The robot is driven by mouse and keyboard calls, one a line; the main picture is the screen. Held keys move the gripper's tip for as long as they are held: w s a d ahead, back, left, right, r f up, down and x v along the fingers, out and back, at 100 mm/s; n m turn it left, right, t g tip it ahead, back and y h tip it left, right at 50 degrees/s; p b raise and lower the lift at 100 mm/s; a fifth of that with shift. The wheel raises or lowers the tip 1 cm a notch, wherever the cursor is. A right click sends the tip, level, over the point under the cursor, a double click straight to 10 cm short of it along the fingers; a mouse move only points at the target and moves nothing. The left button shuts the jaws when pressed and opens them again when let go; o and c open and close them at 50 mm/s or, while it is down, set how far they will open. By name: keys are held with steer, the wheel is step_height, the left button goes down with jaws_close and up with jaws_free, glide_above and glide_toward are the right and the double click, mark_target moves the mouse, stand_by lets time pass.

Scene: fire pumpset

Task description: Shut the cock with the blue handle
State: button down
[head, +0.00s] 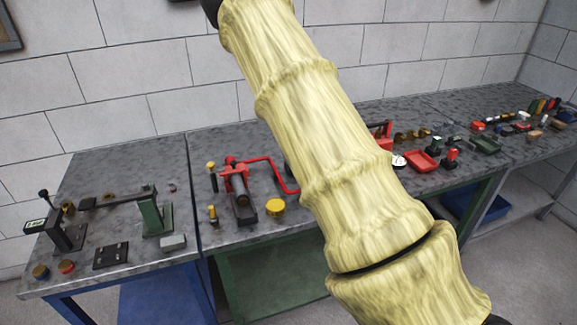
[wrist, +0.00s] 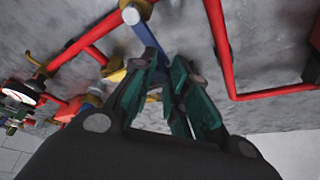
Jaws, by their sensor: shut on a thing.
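In the head view my own arm hides the gripper, the handle and the cock.
Red pipes (wrist: 219,45) run close to the gripper on the right and left in the wrist view. A round gauge (wrist: 20,94) stands at the far left.

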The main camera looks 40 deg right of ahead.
steer(key=shift+w+d+r, duration=0.2)
steer(key=shift+d+r, duration=0.1)
steer(key=c, duration=1.5)
jaws_free()
steer(key=shift+c, duration=0.2)
steer(key=shift+o, duration=1)
steer(key=shift+f, duration=0.15)
steer(key=shift+s+f, duration=0.1)
steer(key=shift+a, duration=0.15)
steer(key=v, duration=1.2)
